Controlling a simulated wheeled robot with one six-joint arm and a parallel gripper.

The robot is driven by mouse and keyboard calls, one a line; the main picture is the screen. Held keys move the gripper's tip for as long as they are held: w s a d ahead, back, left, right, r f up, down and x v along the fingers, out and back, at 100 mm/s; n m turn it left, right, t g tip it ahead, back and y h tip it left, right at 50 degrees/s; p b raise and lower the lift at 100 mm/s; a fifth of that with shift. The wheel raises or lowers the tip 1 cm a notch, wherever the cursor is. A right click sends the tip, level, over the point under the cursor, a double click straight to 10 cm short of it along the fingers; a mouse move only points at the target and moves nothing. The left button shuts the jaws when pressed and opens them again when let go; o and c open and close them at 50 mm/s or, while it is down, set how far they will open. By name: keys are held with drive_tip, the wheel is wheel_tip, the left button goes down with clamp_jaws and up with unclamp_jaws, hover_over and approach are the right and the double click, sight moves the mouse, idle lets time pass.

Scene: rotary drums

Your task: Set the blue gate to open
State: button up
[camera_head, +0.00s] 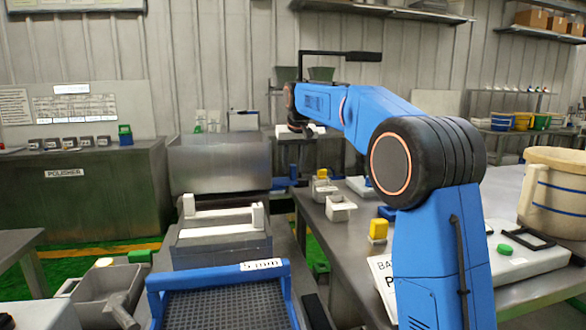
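My blue arm reaches from the lower right up to the back middle. My gripper (299,132) is at its far end, beyond the wrist, small and partly hidden; I cannot make out whether its fingers are apart. A small blue part (284,183) shows low beside the grey steel drum housing (220,163), left of the bench; it may be the blue gate, but its form and position are unclear. My gripper is above and beyond it in the picture, with no visible contact.
A blue-framed sieve (153,304) marked 5 mm and a grey box with white handles (222,241) stand in front. The right bench holds a yellow-topped block (378,230), a white container (340,208) and a beige bucket (557,195). The polisher cabinet (92,200) stands left.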

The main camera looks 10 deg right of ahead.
drive_tip(key=shift+w+f, duration=0.2)
drive_tip(key=shift+f, duration=0.35)
clamp_jaws()
drive_tip(key=d, duration=0.6)
drive_tip(key=shift+d, duration=0.15)
unclamp_jaws()
drive_tip(key=shift+d, duration=0.15)
drive_tip(key=shift+r, duration=0.1)
